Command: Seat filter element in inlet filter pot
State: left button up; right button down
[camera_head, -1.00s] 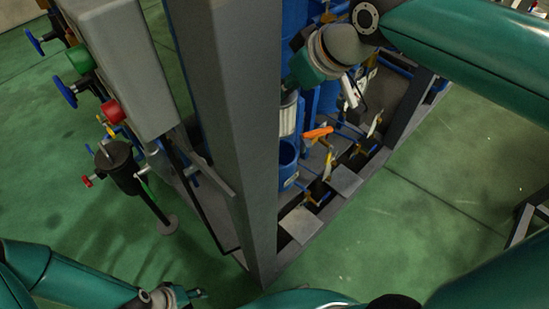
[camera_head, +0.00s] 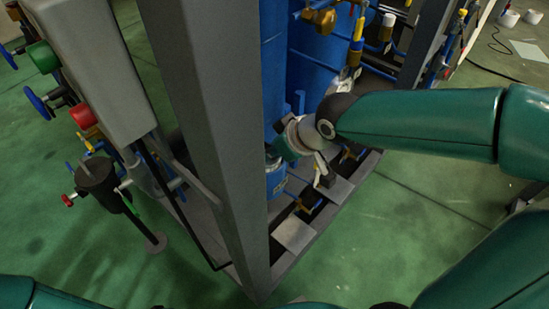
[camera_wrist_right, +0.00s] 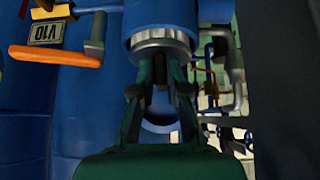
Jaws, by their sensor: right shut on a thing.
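My right gripper (camera_head: 283,152) is down at the mouth of the blue inlet filter pot (camera_head: 277,180), partly hidden by the grey post. In the right wrist view, my right gripper (camera_wrist_right: 159,66) is shut on the filter element (camera_wrist_right: 160,42). Only a pale, ribbed end band of the element shows there, at the rim of the blue pot (camera_wrist_right: 165,18). Most of the element appears to be inside the pot. How deep it sits and whether it touches the bottom are hidden. My left gripper is out of view.
A thick grey post (camera_head: 215,150) stands close left of the pot. Tall blue vessels (camera_head: 318,70) stand behind. An orange-handled valve (camera_wrist_right: 55,55) is near the gripper in the wrist view. Open green floor (camera_head: 400,215) lies right of the frame.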

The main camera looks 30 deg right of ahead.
notch_tip(320, 180, down, 3)
jog(key=shift+r, duration=0.15)
jog(key=c, duration=1.5)
grip_release()
jog(key=shift+o, duration=0.2)
jog(key=p+v, duration=0.2)
jog(key=v, duration=1)
